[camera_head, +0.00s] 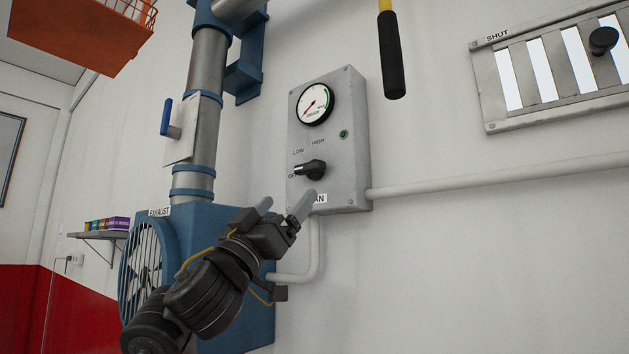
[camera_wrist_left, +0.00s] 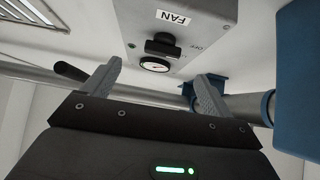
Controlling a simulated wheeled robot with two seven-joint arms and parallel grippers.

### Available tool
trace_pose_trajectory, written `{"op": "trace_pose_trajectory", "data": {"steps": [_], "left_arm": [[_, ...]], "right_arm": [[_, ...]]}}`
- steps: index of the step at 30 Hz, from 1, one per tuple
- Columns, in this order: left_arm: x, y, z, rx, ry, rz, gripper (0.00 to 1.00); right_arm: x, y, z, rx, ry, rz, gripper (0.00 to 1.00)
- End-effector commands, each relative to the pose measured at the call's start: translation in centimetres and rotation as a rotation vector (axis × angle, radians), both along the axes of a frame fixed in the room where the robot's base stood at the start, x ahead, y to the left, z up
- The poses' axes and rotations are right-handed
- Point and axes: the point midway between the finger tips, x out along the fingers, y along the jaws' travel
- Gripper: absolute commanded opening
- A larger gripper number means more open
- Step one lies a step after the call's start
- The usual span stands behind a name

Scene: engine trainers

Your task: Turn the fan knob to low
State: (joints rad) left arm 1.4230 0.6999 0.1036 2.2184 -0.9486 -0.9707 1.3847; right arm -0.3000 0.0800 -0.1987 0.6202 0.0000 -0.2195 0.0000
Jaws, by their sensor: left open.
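The fan knob (camera_head: 309,170) is a black knob on the front of a grey wall-mounted control box (camera_head: 354,150). OFF, LOW and HIGH are marked around it, and its pointer end is toward the OFF side at the left. My left gripper (camera_head: 279,204) is open and empty, just below the knob and apart from it. One finger covers part of the FAN label (camera_head: 320,198). In the left wrist view the knob (camera_wrist_left: 163,45) shows beyond and between the two open fingers (camera_wrist_left: 158,85). My right gripper is not in view.
A round gauge (camera_head: 316,104) and a green indicator (camera_head: 344,134) sit above the knob. The blue exhaust fan housing (camera_head: 240,225) and a metal duct (camera_head: 206,70) stand at left. A conduit (camera_head: 480,176) runs right. A black-and-yellow handle (camera_head: 391,65) hangs above right.

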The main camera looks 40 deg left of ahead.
Motion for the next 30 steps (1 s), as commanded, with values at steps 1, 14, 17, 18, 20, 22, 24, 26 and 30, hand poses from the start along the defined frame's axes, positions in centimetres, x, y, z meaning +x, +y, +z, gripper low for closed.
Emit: {"op": "trace_pose_trajectory", "data": {"steps": [1,14,17,18,20,22,24,26,30], "left_arm": [[-0.3,0.2,0.1,-0.001,-0.003,0.005,0.85],[3.3,0.7,4.2,-0.004,0.004,0.009,0.85],[4.6,0.7,5.5,-0.001,0.003,0.01,0.85],[5.1,0.7,6.0,-0.001,0.003,0.01,0.85],[5.7,0.7,6.5,-0.002,0.003,0.011,0.85],[6.3,0.8,7.1,-0.001,0.001,0.011,0.85],[6.7,0.7,7.4,-0.001,0.002,0.011,0.85],[7.0,0.7,7.6,0.001,0.001,0.012,0.85],[7.2,0.7,7.7,0.001,0.001,0.012,0.85]], "right_arm": [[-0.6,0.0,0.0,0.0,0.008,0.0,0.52],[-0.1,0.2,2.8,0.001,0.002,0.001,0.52],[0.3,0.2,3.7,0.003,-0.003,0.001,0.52],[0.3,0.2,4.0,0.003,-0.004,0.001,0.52],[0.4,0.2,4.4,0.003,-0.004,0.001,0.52],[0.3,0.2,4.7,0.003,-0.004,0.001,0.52],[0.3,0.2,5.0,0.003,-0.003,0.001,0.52],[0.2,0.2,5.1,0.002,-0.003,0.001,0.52],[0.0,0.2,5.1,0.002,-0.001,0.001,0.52]]}}
